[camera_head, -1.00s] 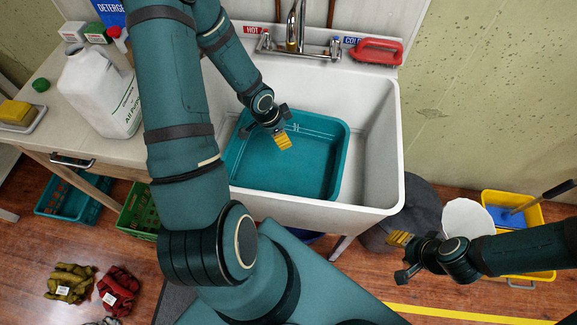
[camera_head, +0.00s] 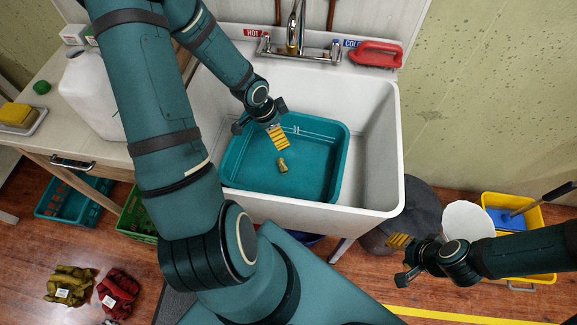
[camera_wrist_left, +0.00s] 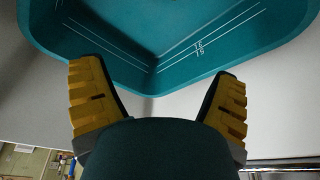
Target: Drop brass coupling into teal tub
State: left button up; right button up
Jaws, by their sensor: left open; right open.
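The teal tub (camera_head: 240,170) sits inside the white sink, and part of it also shows in the left wrist view (camera_wrist_left: 200,62). The small brass coupling (camera_head: 282,165) is in the tub, in the head view, just below my left gripper's yellow fingers. My left gripper (camera_head: 278,138) is over the tub, open, with nothing between its fingers in the left wrist view (camera_wrist_left: 158,100). The coupling does not show in the left wrist view. My right gripper (camera_head: 400,258) is open and empty, low on the right, away from the sink.
The white sink (camera_head: 375,150) surrounds the tub, with a metal faucet (camera_head: 295,28) and a red scrub brush (camera_head: 375,52) at its back. A counter with a white jug (camera_head: 90,95) stands left. A yellow bucket (camera_head: 540,215) is on the floor at right.

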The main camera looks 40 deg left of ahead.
pick_arm(q)
jog(key=v, duration=0.8)
jog(key=shift+r, duration=0.1)
dwell(0.4)
